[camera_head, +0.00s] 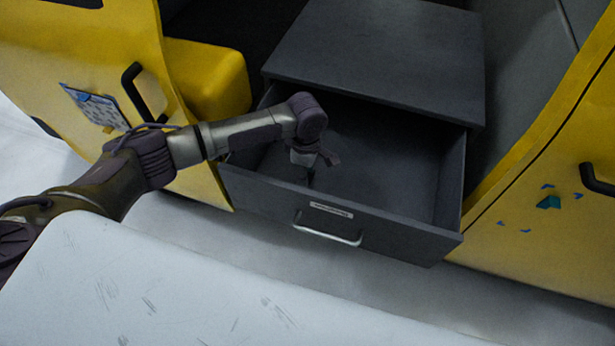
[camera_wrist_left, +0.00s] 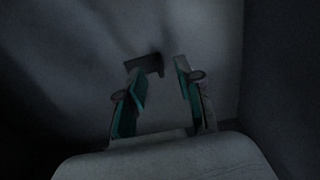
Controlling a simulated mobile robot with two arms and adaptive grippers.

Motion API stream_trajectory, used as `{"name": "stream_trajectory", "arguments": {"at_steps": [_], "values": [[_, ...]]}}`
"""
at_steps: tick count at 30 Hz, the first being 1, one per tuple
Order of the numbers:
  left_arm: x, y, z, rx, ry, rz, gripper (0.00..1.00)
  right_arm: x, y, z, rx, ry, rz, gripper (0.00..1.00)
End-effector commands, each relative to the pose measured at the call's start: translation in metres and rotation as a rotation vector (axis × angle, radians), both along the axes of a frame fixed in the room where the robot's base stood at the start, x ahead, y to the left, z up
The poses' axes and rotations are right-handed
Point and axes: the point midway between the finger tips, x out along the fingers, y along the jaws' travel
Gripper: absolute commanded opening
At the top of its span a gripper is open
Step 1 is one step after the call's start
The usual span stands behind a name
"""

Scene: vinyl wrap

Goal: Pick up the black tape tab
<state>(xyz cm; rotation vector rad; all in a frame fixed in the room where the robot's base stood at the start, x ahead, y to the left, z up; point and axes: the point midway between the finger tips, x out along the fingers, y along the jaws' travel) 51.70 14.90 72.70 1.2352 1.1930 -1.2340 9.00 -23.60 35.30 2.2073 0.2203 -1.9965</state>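My left gripper (camera_head: 314,163) reaches down into the open grey drawer (camera_head: 400,175) in the head view. In the left wrist view the gripper (camera_wrist_left: 162,75) has its two teal-padded fingers apart, with a clear gap between them. A small dark flat piece (camera_wrist_left: 149,63), which looks like the black tape tab, shows at the left fingertip. I cannot tell whether it touches that finger. A dark shadow lies just beyond it on the drawer floor. In the head view I cannot make out the tab apart from the gripper. My right gripper is not in view.
The drawer front with its metal handle (camera_head: 328,234) stands close in front of the gripper. The cabinet top (camera_head: 385,50) overhangs the drawer's back. Yellow panels (camera_head: 550,225) stand on both sides. A white surface (camera_head: 170,290) fills the foreground. The drawer's right half looks empty.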

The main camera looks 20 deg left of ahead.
Motion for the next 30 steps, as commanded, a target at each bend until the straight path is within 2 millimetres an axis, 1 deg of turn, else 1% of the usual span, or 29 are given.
{"name": "stream_trajectory", "arguments": {"at_steps": [1,4,7,12,13,19,30], "values": [[0.000,0.000,-0.008,0.001,0.001,0.000,0.35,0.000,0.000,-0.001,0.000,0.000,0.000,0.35],[0.000,0.000,-0.018,0.000,0.000,0.000,0.35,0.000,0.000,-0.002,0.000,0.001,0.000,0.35],[0.000,0.000,-0.022,0.000,0.000,0.000,0.35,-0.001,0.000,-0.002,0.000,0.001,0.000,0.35],[0.000,0.000,-0.022,0.000,-0.001,0.000,0.35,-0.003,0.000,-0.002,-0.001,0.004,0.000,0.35],[0.000,0.000,-0.022,0.000,-0.001,0.000,0.34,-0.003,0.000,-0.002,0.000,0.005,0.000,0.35],[0.000,0.000,-0.021,0.000,-0.001,0.000,0.00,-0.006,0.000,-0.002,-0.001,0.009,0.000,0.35],[0.000,0.000,-0.021,0.000,-0.001,0.000,0.00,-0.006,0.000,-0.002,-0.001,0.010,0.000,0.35]]}}
